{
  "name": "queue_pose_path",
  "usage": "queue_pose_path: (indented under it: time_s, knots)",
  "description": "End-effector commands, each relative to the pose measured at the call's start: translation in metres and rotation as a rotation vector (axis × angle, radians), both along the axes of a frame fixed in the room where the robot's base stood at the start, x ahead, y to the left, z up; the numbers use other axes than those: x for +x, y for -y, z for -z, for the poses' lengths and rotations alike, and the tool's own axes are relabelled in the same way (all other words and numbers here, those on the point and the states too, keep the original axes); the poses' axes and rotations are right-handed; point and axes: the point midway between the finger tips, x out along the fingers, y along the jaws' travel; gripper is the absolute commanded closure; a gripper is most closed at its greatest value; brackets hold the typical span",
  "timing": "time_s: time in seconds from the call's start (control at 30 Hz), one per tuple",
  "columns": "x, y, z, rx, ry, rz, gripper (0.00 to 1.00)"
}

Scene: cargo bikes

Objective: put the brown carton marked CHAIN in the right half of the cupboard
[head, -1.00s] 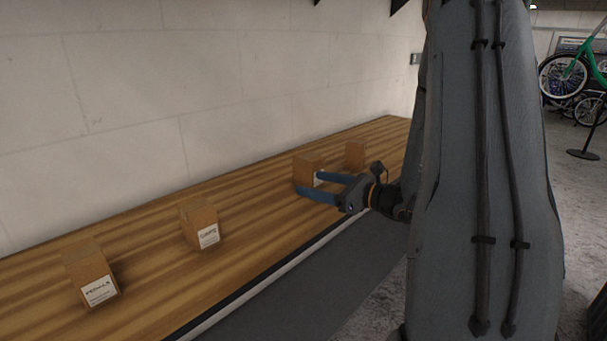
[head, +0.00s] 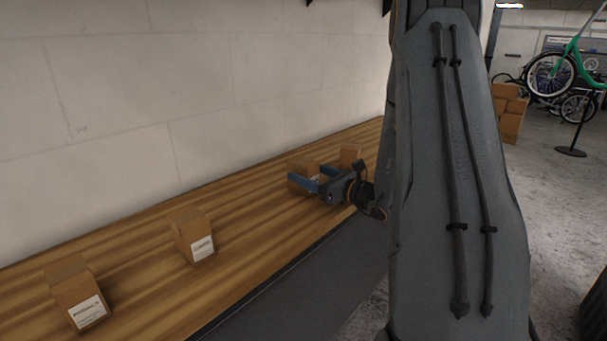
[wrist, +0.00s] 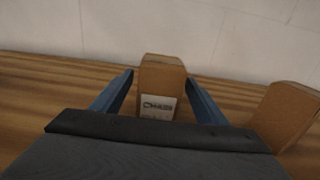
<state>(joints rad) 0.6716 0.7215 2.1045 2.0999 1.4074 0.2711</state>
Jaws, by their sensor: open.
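A brown carton (wrist: 162,78) stands upright on the wooden bench between my two blue fingers in the wrist view. Its white label is blurred and seems to read CHAIN. In the head view the same carton (head: 297,181) is partly hidden by my gripper (head: 306,182). In the wrist view my gripper (wrist: 160,95) is open, one finger on each side of the carton, with a gap visible on both sides. I do not see the cupboard in these frames.
Another carton (head: 350,156) stands just beyond, at the right in the wrist view (wrist: 286,115), close to the right finger. Two labelled cartons (head: 192,236) (head: 76,294) stand nearer on the bench (head: 140,270). A wall runs behind the bench. Stacked boxes (head: 510,112) and bikes are far right.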

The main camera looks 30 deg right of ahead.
Motion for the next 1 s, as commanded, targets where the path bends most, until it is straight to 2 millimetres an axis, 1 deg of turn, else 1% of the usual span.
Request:
queue_pose_path:
  time_s: [0.03, 0.13, 0.37, 0.6, 0.7, 1.0]
  knots:
    - [0.007, -0.004, -0.001, 0.000, 0.000, -0.003, 0.33]
    - [0.017, -0.007, -0.001, 0.000, 0.001, -0.002, 0.33]
    - [0.018, -0.007, 0.000, 0.000, 0.000, 0.000, 0.33]
    - [0.018, -0.007, 0.000, 0.000, 0.000, 0.000, 0.73]
    - [0.018, -0.007, -0.001, 0.000, 0.001, 0.000, 0.87]
    - [0.019, -0.007, -0.004, 0.000, 0.002, 0.000, 0.87]
